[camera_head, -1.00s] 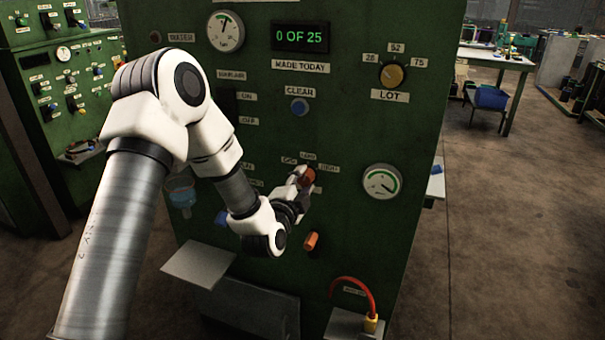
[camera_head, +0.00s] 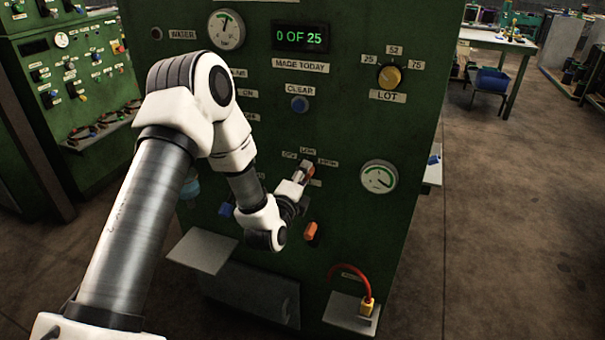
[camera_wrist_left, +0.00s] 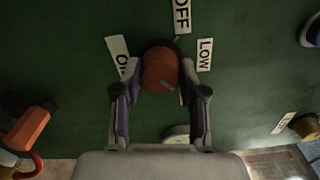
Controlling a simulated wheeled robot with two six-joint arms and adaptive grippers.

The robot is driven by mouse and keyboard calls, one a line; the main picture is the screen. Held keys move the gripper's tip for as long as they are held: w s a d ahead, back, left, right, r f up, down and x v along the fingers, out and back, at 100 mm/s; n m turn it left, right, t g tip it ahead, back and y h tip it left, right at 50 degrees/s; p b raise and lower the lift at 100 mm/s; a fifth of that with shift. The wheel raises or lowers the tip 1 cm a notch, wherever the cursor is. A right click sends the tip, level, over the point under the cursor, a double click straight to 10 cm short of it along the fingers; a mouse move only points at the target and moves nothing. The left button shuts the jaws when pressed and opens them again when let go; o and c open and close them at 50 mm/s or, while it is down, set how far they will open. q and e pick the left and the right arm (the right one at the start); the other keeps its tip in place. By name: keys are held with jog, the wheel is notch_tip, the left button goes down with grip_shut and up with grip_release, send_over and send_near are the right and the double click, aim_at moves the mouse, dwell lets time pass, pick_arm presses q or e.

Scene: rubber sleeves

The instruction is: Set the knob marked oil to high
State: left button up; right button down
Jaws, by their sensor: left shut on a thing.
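The round red-orange knob (camera_wrist_left: 160,66) is on the green panel, with the labels OFF (camera_wrist_left: 182,15) and LOW (camera_wrist_left: 204,54) around it. A partly hidden label starting with O (camera_wrist_left: 119,54) is beside it. A small pale mark on the knob's face lies toward its lower right in the left wrist view. My left gripper (camera_wrist_left: 158,90) is shut on the knob, one finger on each side. In the head view the knob (camera_head: 309,170) shows just past my left gripper (camera_head: 303,174), with a HIGH label (camera_head: 328,162) to its right. My right gripper is out of view.
An orange handle (camera_head: 311,231) sits just below the gripper. A metal shelf (camera_head: 203,249) and red cable (camera_head: 367,284) stick out below.

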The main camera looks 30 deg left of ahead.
pick_arm(q)
jog(key=o, duration=1.1)
jog(key=shift+o, duration=0.2)
jog(key=v, duration=1.2)
jog(key=shift+f, duration=0.1)
jog(key=shift+f, duration=0.1)
